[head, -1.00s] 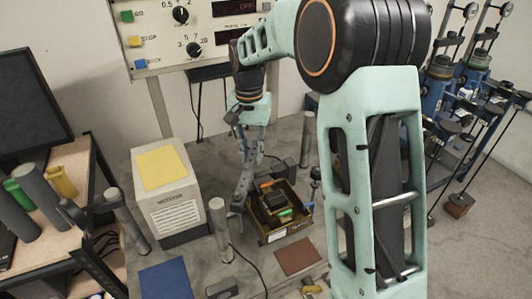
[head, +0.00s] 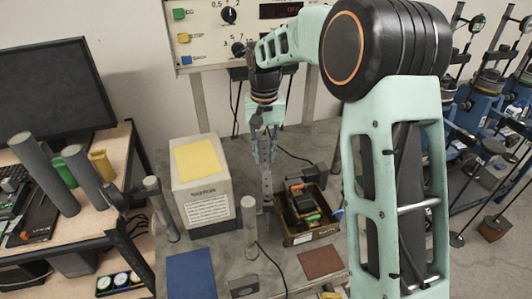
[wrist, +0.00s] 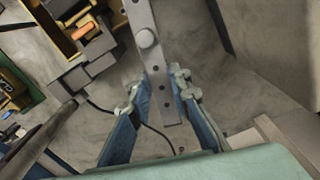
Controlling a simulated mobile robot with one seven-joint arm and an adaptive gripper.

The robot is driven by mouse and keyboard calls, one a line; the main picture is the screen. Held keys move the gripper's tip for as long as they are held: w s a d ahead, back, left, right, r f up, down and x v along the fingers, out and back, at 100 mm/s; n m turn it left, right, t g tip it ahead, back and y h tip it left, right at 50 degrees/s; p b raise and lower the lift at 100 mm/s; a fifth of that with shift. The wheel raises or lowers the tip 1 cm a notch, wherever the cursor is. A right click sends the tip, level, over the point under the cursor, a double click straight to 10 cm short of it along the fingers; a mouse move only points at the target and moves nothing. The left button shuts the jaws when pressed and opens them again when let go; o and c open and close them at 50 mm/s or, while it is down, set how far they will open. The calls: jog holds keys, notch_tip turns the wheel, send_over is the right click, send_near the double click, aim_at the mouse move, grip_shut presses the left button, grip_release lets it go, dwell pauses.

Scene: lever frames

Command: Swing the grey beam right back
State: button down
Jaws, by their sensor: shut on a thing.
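The grey beam (wrist: 150,60) is a flat bar with a row of holes and a round knob. In the wrist view it runs from the top edge down between my fingers. In the head view its lower part (head: 267,188) shows under my gripper (head: 265,158), between the white box and the tray. My gripper's blue fingers (wrist: 160,88) stand on both sides of the beam and are shut on it. The beam's pivot cannot be made out.
A white box with a yellow top (head: 205,200) stands left of the beam. A brown tray (head: 310,238) of loose parts lies to its right. A grey post (head: 249,225) stands in front. A blue mat (head: 190,277) and a brown mat (head: 322,262) lie nearer.

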jog(key=c, duration=1.8)
grip_release()
jog(key=shift+o, duration=0.2)
notch_tip(320, 180, up, 12)
